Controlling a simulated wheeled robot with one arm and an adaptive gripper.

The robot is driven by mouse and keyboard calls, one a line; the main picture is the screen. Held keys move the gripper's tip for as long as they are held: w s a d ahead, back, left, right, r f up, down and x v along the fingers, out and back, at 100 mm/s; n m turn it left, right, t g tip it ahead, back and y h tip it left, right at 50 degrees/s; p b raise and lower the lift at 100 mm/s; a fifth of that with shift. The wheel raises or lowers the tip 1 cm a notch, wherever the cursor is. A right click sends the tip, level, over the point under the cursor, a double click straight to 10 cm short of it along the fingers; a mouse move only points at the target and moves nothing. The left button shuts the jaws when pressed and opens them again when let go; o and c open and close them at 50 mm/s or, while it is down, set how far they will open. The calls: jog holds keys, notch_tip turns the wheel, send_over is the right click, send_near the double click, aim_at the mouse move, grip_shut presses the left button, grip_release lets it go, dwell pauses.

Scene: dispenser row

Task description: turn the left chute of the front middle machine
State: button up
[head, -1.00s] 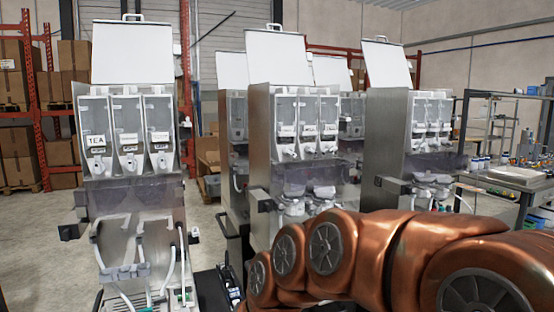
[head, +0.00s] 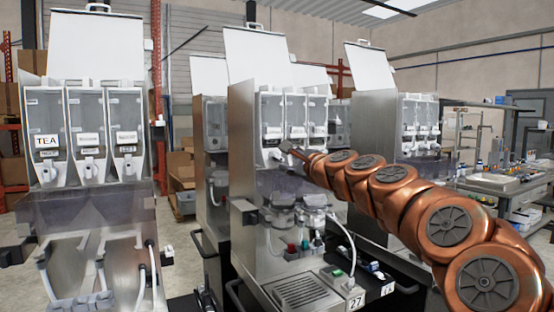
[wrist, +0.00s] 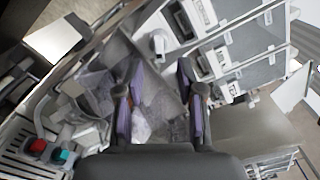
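The front middle machine (head: 243,150) is a steel dispenser with a raised white lid and three clear canisters in a row. Its left chute (head: 272,156) is a small white spout under the left canister (head: 271,115). My gripper (head: 288,148) is close to that chute, at its right in the head view, and partly hides the area under the middle canister. In the wrist view my gripper (wrist: 159,80) is open, with nothing between the fingers. A white chute (wrist: 158,42), seemingly the left one, lies just beyond the fingertips. I cannot tell whether they touch.
Mixing bowls (head: 283,218) and a drip tray (head: 300,292) sit below the chutes. The tea machine (head: 90,130) stands to the left and another machine (head: 385,125) to the right. A workbench (head: 505,185) is at the far right.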

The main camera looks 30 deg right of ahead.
aim_at(278, 157)
jog(key=shift+w+d+p, duration=0.15)
jog(key=shift+w+p, duration=0.2)
jog(key=shift+w, duration=2.9)
jog(key=shift+c, duration=0.2)
grip_shut()
